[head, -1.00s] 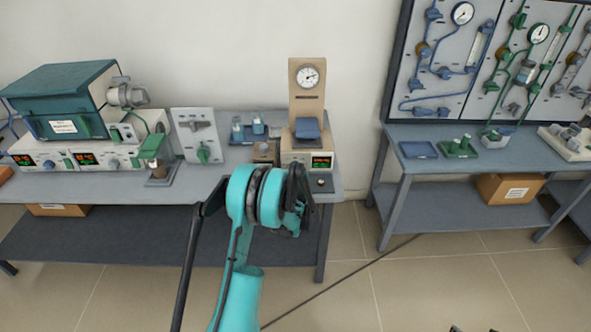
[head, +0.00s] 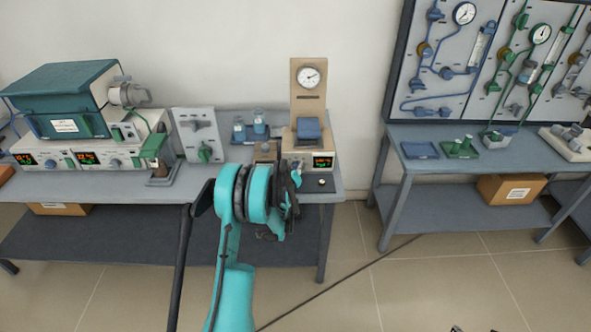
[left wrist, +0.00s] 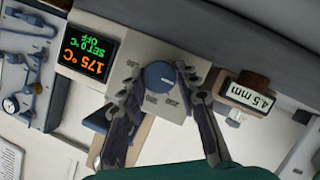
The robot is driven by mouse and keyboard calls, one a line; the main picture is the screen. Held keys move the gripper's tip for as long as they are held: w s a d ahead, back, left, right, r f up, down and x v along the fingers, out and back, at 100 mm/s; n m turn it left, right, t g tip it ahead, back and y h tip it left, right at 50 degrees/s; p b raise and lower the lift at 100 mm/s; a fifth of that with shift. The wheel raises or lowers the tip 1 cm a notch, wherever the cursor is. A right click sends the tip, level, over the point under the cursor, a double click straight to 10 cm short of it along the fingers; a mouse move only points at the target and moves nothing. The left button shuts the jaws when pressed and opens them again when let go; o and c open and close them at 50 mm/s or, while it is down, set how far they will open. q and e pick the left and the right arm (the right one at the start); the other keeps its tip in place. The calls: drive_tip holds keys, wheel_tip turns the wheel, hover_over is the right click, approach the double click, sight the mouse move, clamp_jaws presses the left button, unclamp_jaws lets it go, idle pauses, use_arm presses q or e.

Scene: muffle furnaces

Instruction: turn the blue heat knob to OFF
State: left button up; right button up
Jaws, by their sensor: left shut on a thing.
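The blue heat knob (left wrist: 158,76) sits on the beige front panel of a device in the left wrist view. My left gripper (left wrist: 160,84) is shut on it, one dark finger on each side. The display (left wrist: 87,54) beside the knob reads 175 °C in orange and SET 0 °C OFF in green. In the head view my left gripper (head: 291,190) is in front of the beige device (head: 308,95) with the dial, and the knob is hidden behind it. Only dark tips of my right gripper (head: 472,329) show at the bottom edge.
A small readout (left wrist: 245,97) showing 4.5 mm is close to one finger. A second table (head: 440,170) stands right, across bare floor.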

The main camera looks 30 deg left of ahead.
idle(0.4)
use_arm(q)
drive_tip(key=o, duration=1.2)
drive_tip(key=shift+c, duration=0.2)
drive_tip(key=v, duration=1.2)
drive_tip(key=shift+f, duration=0.1)
